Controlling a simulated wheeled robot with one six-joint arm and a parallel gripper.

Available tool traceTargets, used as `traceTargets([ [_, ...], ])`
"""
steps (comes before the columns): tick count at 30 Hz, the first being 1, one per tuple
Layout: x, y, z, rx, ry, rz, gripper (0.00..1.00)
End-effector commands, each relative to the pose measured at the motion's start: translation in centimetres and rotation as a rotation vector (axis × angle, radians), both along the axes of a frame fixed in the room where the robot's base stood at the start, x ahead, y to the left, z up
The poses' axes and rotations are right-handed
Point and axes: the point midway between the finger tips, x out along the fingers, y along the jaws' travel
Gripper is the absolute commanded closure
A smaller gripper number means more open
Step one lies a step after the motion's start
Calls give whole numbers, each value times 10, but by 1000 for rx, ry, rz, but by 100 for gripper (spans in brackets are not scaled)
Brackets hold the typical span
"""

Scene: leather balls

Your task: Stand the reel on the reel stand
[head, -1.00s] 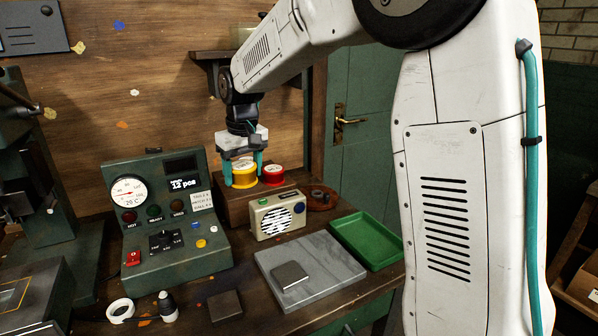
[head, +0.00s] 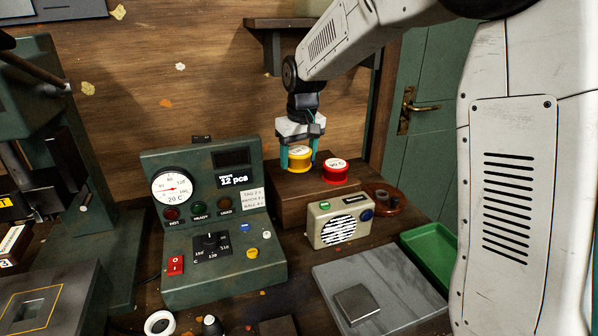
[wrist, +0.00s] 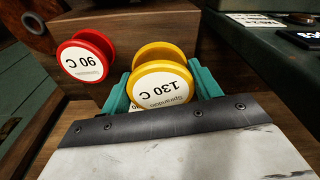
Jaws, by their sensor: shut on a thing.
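A yellow reel (head: 299,158) with a white top label stands at the wooden box's top. In the wrist view the yellow reel (wrist: 162,82) reads "130 C". My gripper (head: 299,160) points down with its teal fingers shut on both sides of this reel. The fingers also show in the wrist view (wrist: 160,92). I cannot tell whether the reel is touching the box or just above it. A red reel (head: 335,170), marked "90 C" in the wrist view (wrist: 85,57), stands apart to the right. A low round brown piece with a raised part, perhaps the reel stand (head: 385,198), lies right of the box.
The wooden box (head: 290,205) has a cream radio (head: 340,222) before it. A green control panel (head: 212,225) stands left. A grey slab (head: 385,280) with a small metal block (head: 357,303) and a green tray (head: 430,255) are at right. A shelf (head: 285,24) hangs above.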

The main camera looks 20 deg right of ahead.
Motion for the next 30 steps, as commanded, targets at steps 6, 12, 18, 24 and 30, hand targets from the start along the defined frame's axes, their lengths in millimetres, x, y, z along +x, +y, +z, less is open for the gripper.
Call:
traceTargets([
  [6, 0, 8, -21, 0, 0, 10, 57],
  [12, 0, 7, -47, 0, 1, 10, 57],
  [18, 0, 6, -55, 1, -3, 8, 57],
  [24, 0, 5, -57, 1, -2, 6, 57],
  [30, 0, 5, -58, 0, -2, 6, 16],
])
